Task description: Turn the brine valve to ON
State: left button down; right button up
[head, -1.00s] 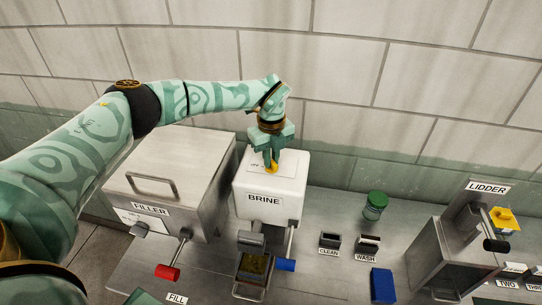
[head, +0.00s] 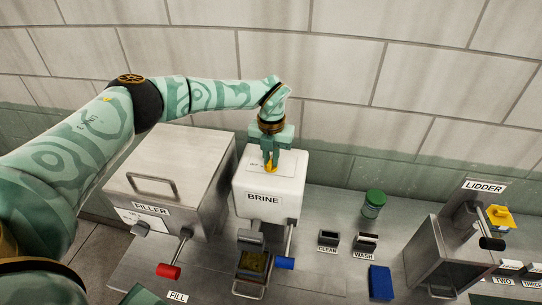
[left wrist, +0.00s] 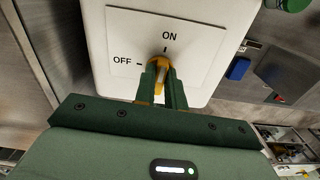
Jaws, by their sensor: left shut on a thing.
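The brine machine (head: 262,203) is a white box labelled BRINE. Its yellow valve handle (head: 269,166) is on the top face. My left gripper (head: 272,160) comes down on it from above and is shut on the handle. In the left wrist view, the valve handle (left wrist: 158,64) is between the two green fingers (left wrist: 163,86). The white label plate (left wrist: 135,30) there reads ON above the handle and OFF to its left, each with a tick mark. The fingers partly hide the handle, so its exact pointing is hard to read.
The metal filler box (head: 170,170), with a red-ended lever (head: 168,271), stands close on the left. A blue-ended lever (head: 285,263) is at the machine's front right. A green-lidded jar (head: 374,203) and a blue block (head: 381,283) are to the right. The lidder (head: 450,245) is further right.

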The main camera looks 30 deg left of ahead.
aim_at(271, 158)
pick_arm(q)
jog(key=shift+w+r, duration=0.2)
jog(key=shift+r, duration=0.05)
dwell(0.3)
jog(key=c, duration=1.7)
grip_release()
jog(key=shift+o, duration=1.2)
jog(key=shift+s+f, duration=0.1)
notch_tip(271, 158, up, 16)
jog(key=b, duration=0.3)
jog(key=shift+r+b, duration=0.2)
jog(key=shift+b, duration=0.2)
jog(key=shift+f, duration=0.1)
